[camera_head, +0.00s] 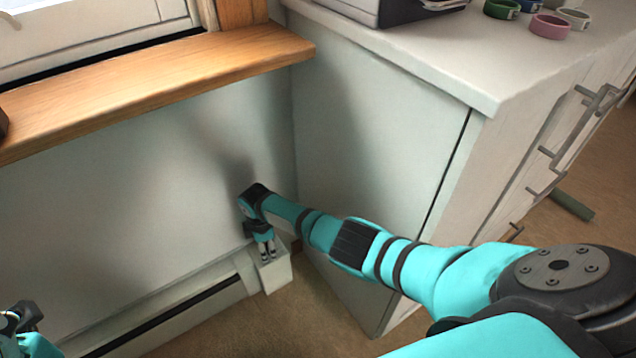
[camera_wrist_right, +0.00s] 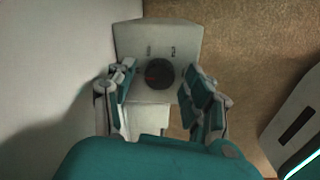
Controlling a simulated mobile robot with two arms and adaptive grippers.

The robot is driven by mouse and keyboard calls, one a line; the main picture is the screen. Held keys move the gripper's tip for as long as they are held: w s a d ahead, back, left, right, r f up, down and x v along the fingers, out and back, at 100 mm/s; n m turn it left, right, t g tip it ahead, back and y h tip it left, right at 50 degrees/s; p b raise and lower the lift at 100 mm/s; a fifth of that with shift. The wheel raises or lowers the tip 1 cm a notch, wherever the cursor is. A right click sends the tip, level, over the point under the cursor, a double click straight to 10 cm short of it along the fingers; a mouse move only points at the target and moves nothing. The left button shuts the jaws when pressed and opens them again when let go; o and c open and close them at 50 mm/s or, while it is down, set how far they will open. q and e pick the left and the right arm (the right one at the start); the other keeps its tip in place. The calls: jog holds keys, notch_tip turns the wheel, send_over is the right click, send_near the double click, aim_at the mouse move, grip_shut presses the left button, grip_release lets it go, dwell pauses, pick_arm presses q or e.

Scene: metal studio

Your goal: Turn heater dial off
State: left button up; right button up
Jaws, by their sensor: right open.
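The heater dial (camera_wrist_right: 159,74) is a dark round knob with a small red mark, on the pale end box of the heater in the right wrist view. In the head view that end box (camera_head: 276,281) stands at the right end of the long, low baseboard heater (camera_head: 165,318). My right gripper (camera_wrist_right: 158,87) is open, with one finger on each side of the dial; I cannot tell whether they touch it. In the head view the right gripper (camera_head: 264,250) points down over the end box and hides the dial. A teal and dark part of my left arm shows at the lower left corner; its finger state is unclear.
A white cabinet (camera_head: 375,150) stands close to the right of the heater's end. A wooden window sill (camera_head: 150,85) juts out above the heater. Several colored rings, one of them pink (camera_head: 550,26), lie on the cabinet top. Brown floor (camera_head: 285,330) lies open in front.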

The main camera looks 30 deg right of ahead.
jog(key=m, duration=0.4)
jog(key=shift+b, duration=0.4)
jog(key=m, duration=0.2)
jog(key=shift+w+m+b, duration=0.1)
jog(key=shift+m+b, duration=0.25)
jog(key=shift+m, duration=0.05)
jog(key=m+b, duration=0.2)
jog(key=m, duration=0.3)
jog(key=shift+f, duration=0.15)
notch_tip(320, 180, up, 18)
jog(key=a+p, duration=0.1)
jog(key=p, duration=1.8)
jog(key=s+d+f+p, duration=0.1)
jog(key=s+f+p, duration=0.2)
jog(key=s, duration=0.7)
jog(key=s+d+f+p, duration=0.2)
jog(key=s+f+p, duration=0.1)
jog(key=s+p, duration=0.5)
jog(key=s+d+f+m+p, duration=0.1)
jog(key=s+f+p, duration=0.2)
jog(key=s, duration=1.1)
jog(key=p, duration=0.3)
jog(key=shift+d+f, duration=0.3)
jog(key=shift+d, duration=0.05)
